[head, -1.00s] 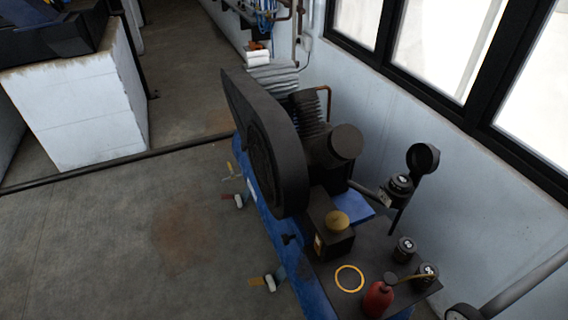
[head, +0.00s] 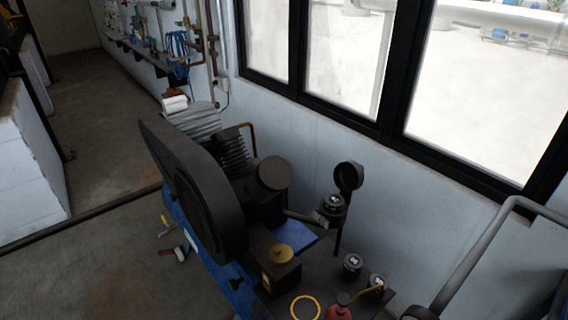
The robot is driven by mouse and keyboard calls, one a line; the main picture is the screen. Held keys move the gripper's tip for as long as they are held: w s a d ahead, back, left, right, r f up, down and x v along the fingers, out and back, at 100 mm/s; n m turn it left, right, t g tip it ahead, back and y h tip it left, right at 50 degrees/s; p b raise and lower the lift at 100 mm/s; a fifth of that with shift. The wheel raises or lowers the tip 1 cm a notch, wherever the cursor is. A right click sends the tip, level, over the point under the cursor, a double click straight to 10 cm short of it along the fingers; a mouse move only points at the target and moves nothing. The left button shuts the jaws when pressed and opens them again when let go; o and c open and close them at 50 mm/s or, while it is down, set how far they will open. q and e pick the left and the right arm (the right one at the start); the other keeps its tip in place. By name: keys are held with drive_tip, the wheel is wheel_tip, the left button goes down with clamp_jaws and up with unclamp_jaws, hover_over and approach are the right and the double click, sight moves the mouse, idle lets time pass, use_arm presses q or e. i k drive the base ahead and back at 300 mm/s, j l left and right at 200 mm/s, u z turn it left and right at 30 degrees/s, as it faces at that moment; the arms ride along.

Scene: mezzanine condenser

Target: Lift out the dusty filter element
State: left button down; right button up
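A dark compressor with a large belt guard (head: 200,190) stands on a blue frame. Beside its cylinder head is a round dark canister (head: 272,174). To the right, at the end of a pipe, is a small dark cylinder with a pale mark on top (head: 331,207); an open dark round cap (head: 349,176) stands just behind it. Two similar dark marked cylinders, a nearer one (head: 377,284) and a farther one (head: 352,265), stand on the dark top plate. I cannot tell which is the dusty filter element. Neither gripper is in view.
A yellow ring (head: 305,308) and a red oil can (head: 339,308) are at the plate's front. A grey pipe (head: 480,250) runs at right, near the window wall. Small items lie on the open floor at left.

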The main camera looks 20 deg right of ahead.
sight(334, 204)
drive_tip(key=k+j+z, duration=0.1)
drive_tip(key=k+z, duration=0.65)
drive_tip(key=i+l, duration=0.5)
